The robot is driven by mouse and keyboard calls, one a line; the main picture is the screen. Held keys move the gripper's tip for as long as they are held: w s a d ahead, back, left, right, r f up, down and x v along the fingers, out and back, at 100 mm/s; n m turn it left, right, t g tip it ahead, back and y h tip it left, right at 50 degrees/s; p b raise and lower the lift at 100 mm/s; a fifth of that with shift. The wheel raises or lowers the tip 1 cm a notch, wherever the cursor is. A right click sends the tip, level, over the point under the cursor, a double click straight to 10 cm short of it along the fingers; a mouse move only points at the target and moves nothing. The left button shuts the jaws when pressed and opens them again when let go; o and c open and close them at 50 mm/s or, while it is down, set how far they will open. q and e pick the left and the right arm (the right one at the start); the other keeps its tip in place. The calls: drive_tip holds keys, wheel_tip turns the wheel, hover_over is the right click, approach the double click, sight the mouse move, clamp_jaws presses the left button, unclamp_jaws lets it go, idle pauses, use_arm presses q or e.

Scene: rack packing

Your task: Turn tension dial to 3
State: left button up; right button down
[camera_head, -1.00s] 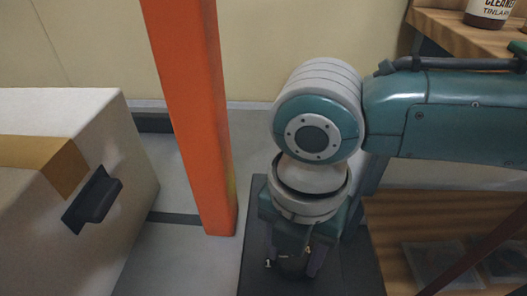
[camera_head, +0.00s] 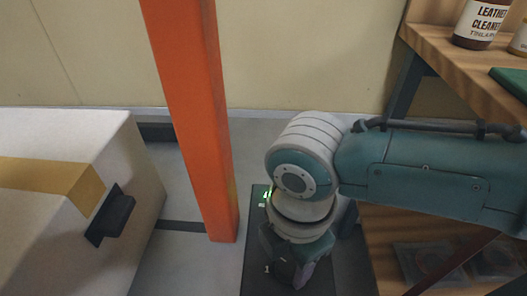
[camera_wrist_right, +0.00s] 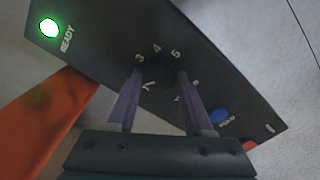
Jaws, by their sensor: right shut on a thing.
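The tension dial (camera_wrist_right: 158,73) is a dark round knob on a black panel (camera_wrist_right: 92,38), with 3, 4 and 5 printed along its edge in the right wrist view. My right gripper (camera_wrist_right: 157,82) is shut on the dial, one finger on each side. The dial's pointer is too dark and covered to read. In the head view my right gripper (camera_head: 290,268) reaches down over the panel (camera_head: 257,247) and hides the dial. My left gripper is not in view.
An orange post (camera_head: 190,120) stands left of the panel. A white box (camera_head: 60,235) is further left. Wooden shelves (camera_head: 425,30) with a bottle (camera_head: 481,22) are at right.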

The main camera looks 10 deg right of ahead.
sight(289, 265)
drive_tip(key=m+p, duration=0.2)
drive_tip(key=m, duration=0.3)
drive_tip(key=shift+r+m, duration=0.1)
drive_tip(key=shift+m, duration=0.2)
drive_tip(key=m+p, duration=0.2)
drive_tip(key=m, duration=0.3)
drive_tip(key=shift+m, duration=0.3)
drive_tip(key=shift+c, duration=1.4)
unclamp_jaws()
wheel_tip(289, 265, up, 9)
drive_tip(key=p, duration=0.5)
drive_tip(key=shift+f+p, duration=0.2)
drive_tip(key=shift+p, duration=0.2)
drive_tip(key=shift+r, duration=0.6)
